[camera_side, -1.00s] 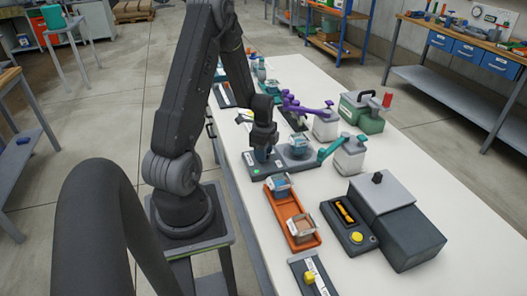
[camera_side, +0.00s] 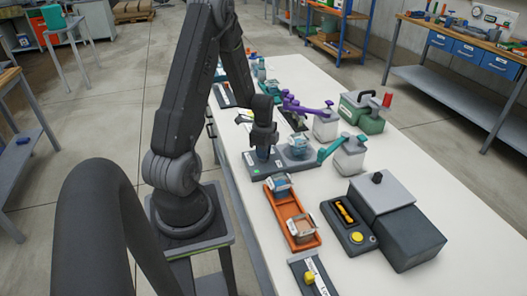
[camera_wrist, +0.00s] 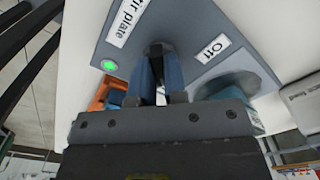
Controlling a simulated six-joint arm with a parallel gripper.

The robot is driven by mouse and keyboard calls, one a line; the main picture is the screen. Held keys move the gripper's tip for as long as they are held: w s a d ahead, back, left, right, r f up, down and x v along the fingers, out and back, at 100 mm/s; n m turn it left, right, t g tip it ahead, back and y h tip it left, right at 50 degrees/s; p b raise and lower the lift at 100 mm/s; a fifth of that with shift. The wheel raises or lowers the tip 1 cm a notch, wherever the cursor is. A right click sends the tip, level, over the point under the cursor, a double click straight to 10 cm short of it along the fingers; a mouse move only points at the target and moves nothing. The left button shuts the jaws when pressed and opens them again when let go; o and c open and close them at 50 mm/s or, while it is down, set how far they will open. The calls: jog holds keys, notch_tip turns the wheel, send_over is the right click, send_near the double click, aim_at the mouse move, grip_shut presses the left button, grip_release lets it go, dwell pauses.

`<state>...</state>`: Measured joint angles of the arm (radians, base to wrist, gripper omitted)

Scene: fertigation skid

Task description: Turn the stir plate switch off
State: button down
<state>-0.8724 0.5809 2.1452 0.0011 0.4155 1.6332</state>
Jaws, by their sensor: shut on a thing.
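The grey stir plate (camera_side: 270,168) lies on the white bench, with a blue-and-clear vessel (camera_side: 299,147) on its right part. My gripper (camera_side: 262,155) points down over the plate's left part. In the wrist view my gripper's two blue fingers (camera_wrist: 160,78) are close together on a dark switch (camera_wrist: 155,48), mostly hidden between them. A label "Off" (camera_wrist: 212,49) is right of the fingers and a "Stir plate" label (camera_wrist: 128,20) is left. A green lamp (camera_wrist: 108,65) on the plate is lit. The switch's exact position cannot be told.
A teal-handled pale container (camera_side: 349,156) stands right of the plate. An orange tray (camera_side: 291,215) with two vessels lies in front. The bench's right middle is clear.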

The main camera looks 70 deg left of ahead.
jog(key=n, duration=0.8)
jog(key=shift+n, duration=0.3)
jog(key=n, duration=0.4)
jog(key=shift+n, duration=2.6)
jog(key=c, duration=1.2)
grip_release()
jog(key=shift+o, duration=0.2)
